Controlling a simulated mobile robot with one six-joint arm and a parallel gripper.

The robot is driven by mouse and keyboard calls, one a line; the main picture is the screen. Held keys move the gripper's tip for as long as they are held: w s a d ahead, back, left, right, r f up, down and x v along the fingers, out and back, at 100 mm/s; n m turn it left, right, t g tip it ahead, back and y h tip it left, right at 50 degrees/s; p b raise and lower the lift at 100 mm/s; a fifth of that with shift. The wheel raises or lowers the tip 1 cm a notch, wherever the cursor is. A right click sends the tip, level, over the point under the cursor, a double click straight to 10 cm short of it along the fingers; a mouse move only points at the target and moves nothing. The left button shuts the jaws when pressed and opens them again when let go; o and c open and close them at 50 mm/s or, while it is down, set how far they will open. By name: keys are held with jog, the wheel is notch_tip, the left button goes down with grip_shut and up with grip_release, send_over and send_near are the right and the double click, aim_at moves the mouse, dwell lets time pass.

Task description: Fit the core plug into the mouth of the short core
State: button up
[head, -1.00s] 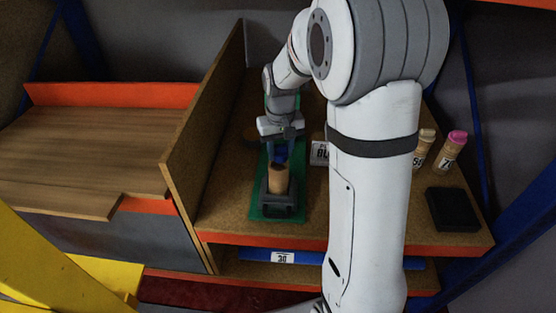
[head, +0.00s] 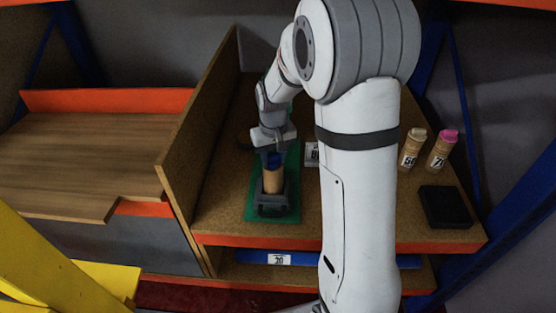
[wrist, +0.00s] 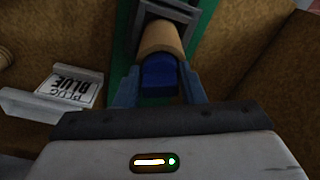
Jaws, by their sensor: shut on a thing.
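The blue core plug (head: 274,160) is held between the two fingers of my gripper (head: 272,151). The short core (head: 273,181) is a tan tube standing in a dark holder (head: 272,210) on a green mat. The plug is at the core's upper end and lines up with it. In the wrist view the plug (wrist: 158,75) meets the end of the core (wrist: 161,38), between the fingers of my gripper (wrist: 159,88). The core's mouth is hidden, so I cannot tell how deep the plug sits.
A brown divider panel (head: 203,140) stands left of the mat. A white card reading "PLUG BLUE" (wrist: 70,86) is beside the holder. Two labelled tan tubes (head: 412,150) (head: 440,150) and a black block (head: 446,207) are at the right. Board between them is clear.

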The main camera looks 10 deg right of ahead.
aim_at(275, 170)
jog(key=shift+g, duration=0.4)
jog(key=s+f, duration=0.2)
jog(key=f, duration=0.1)
jog(key=shift+a+f, duration=0.1)
jog(key=shift+f, duration=0.1)
jog(key=o, duration=0.9)
jog(key=shift+s+r, duration=0.1)
jog(key=shift+r+p, duration=0.3)
jog(key=shift+o, duration=0.4)
jog(key=w+r, duration=0.2)
jog(key=r, duration=0.1)
jog(key=shift+w, duration=0.3)
jog(key=r, duration=0.7)
jog(key=shift+s+r, duration=0.35)
jog(key=shift+w+r, duration=0.1)
jog(key=shift+r, duration=0.3)
jog(key=s+r+m+t, duration=0.1)
jog(key=s+r+t, duration=0.1)
jog(key=s, duration=1.9)
jog(key=shift+s+d+r+t, duration=0.3)
jog(key=shift+d+t, duration=0.15)
jog(key=shift+t, duration=0.05)
